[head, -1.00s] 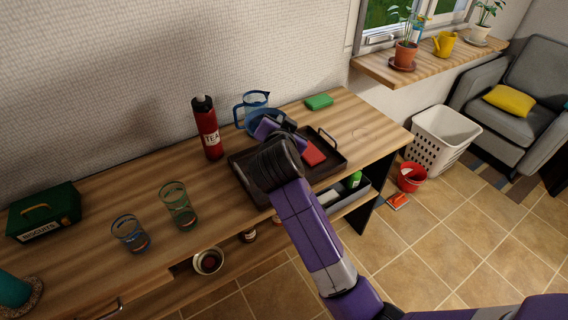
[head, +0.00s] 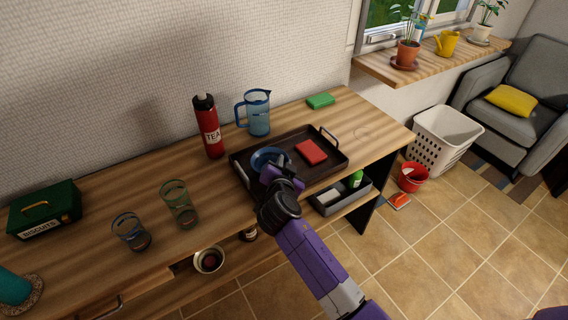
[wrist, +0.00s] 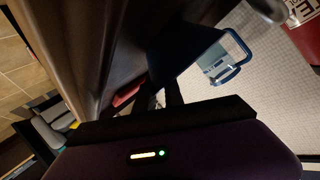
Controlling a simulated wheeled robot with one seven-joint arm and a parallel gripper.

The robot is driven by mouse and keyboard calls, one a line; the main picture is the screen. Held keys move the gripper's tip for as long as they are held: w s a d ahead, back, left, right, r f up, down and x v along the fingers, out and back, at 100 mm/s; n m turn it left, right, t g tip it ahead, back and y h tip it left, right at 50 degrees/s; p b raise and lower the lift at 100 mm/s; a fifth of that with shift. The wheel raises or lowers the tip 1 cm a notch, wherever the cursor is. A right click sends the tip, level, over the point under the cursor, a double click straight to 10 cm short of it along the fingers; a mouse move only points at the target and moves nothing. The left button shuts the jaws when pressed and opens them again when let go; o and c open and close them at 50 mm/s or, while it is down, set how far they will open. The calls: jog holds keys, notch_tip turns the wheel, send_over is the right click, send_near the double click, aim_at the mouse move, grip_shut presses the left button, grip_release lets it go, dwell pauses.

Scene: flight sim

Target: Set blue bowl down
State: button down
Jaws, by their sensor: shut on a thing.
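The blue bowl (head: 268,158) shows in the head view at the left part of the dark tray (head: 242,172). My gripper (head: 279,170) is shut on the bowl's near side, and my gripper and wrist hide part of the bowl. I cannot tell whether the bowl touches the tray floor or is held just above it. In the wrist view the bowl (wrist: 186,52) is a dark blue shape by my fingers, mostly in shadow.
A red box (head: 311,151) lies in the tray to the bowl's right. A green block (head: 320,101) lies at the back. Two glasses (head: 179,204) stand left on the table.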

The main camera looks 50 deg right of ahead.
jog(key=c, duration=1.4)
grip_release()
jog(key=b+v, duration=0.1)
jog(key=v, duration=1.1)
jog(key=s+a+f+n+t+y, duration=0.3)
jog(key=s+a+f+n+y, duration=0.45)
jog(key=s+a+n, duration=0.5)
jog(key=s+a+r+n+t+y, duration=0.1)
jog(key=s+r, duration=0.5)
jog(key=s, duration=0.2)
jog(key=s+a+r+n+t+y, duration=0.2)
jog(key=s+r, duration=0.4)
jog(key=s, duration=0.3)
jog(key=shift+s+a, duration=0.3)
